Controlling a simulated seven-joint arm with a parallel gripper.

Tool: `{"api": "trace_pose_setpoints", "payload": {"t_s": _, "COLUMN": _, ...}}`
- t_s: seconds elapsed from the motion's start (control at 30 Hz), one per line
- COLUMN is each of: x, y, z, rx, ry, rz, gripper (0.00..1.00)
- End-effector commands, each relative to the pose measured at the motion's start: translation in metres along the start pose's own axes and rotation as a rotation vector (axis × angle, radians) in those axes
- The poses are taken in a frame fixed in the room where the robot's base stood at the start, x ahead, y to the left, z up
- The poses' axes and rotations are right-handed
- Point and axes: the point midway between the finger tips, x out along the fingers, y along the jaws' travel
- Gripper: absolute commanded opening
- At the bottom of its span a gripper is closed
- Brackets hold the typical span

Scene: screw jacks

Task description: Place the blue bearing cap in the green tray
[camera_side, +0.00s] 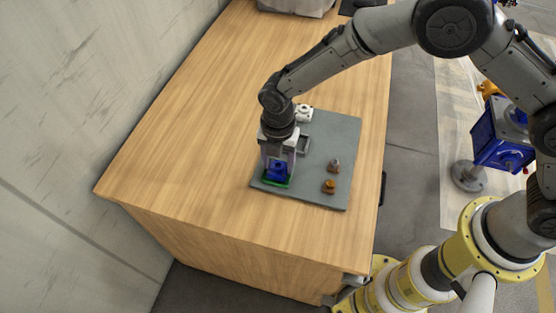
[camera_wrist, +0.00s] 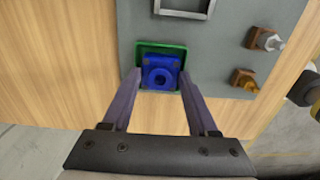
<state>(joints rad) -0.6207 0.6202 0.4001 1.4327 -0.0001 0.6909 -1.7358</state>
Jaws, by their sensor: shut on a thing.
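The blue bearing cap (camera_wrist: 161,73) is a square block with a round hole in its middle. It sits between the two fingers of my gripper (camera_wrist: 160,78), which is shut on it. In the side view, the blue cap (camera_side: 277,174) shows below my gripper (camera_side: 278,168), over the green tray (camera_side: 270,183). The tray's green rim (camera_wrist: 160,45) shows beyond the cap in the wrist view. The cap hides most of the tray's inside, and I cannot tell whether it touches the floor of the tray.
The grey board (camera_side: 315,185) lies on the wooden table (camera_side: 190,150). A grey square frame (camera_side: 304,146) and a white part (camera_side: 304,113) are behind my gripper. Two brown blocks, one with a silver top (camera_side: 334,166) and one with a gold top (camera_side: 329,187), stand to the right.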

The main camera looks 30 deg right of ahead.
Motion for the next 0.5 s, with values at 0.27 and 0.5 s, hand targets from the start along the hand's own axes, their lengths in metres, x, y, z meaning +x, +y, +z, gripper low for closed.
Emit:
{"api": "trace_pose_setpoints", "payload": {"t_s": 0.27, "x": -0.0005, "y": 0.0015, "z": 0.0003, "rx": 0.0, "ry": -0.001, "rz": 0.005, "gripper": 0.0}}
{"api": "trace_pose_setpoints", "payload": {"t_s": 0.5, "x": 0.0025, "y": 0.0006, "z": 0.0001, "rx": 0.0, "ry": 0.0, "rz": 0.002, "gripper": 0.86}}
